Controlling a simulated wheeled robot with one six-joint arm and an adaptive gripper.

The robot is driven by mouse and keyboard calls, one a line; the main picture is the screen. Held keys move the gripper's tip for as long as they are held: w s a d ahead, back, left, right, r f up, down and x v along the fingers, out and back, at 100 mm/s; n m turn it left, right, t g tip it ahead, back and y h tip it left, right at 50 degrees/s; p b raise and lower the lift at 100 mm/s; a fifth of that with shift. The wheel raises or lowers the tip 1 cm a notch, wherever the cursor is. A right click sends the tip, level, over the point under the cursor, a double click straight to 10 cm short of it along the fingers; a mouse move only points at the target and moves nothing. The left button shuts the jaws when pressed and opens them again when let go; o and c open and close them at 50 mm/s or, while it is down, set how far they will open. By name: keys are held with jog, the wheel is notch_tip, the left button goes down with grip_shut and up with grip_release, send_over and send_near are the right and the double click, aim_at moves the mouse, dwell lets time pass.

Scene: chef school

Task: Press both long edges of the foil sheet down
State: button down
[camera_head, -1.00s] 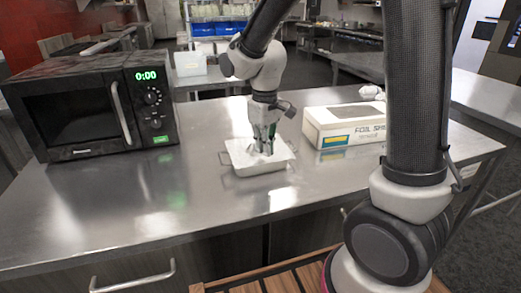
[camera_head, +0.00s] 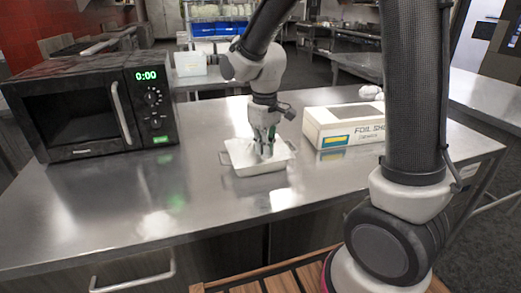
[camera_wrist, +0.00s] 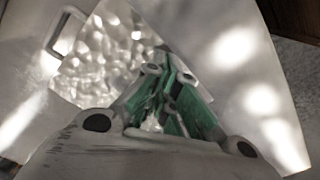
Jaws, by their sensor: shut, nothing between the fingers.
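A shallow metal tray (camera_head: 262,169) with wire handles sits on the steel counter between the microwave and the foil box. The foil sheet (camera_head: 243,152) appears as a pale layer over the tray; its edges are hard to make out. In the wrist view the foil (camera_wrist: 105,62) is crumpled and shiny, partly hidden by my gripper. My gripper (camera_head: 265,154) points down at the right half of the tray, its shut fingers empty. Its tips are at or just above the foil; contact cannot be told. In the wrist view the green-padded fingers (camera_wrist: 163,115) are together.
A black microwave (camera_head: 90,105) stands at the left. A white foil box (camera_head: 343,128) lies to the right of the tray, with a small white crumpled item (camera_head: 370,92) behind it. The counter (camera_head: 130,205) is clear in front of and left of the tray.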

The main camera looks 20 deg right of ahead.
jog(key=shift+f, duration=0.85)
dwell(1.1)
jog(key=shift+r, duration=0.1)
jog(key=shift+r, duration=3.45)
jog(key=s+d+r+m+t, duration=0.2)
jog(key=s+d+r+m, duration=0.1)
jog(key=s+d, duration=0.4)
jog(key=s+d+r+m+t, duration=0.2)
jog(key=s+d+r, duration=0.4)
jog(key=s, duration=0.6)
jog(key=shift+d+m, duration=0.5)
jog(key=shift+d, duration=0.45)
jog(key=shift+a, duration=0.1)
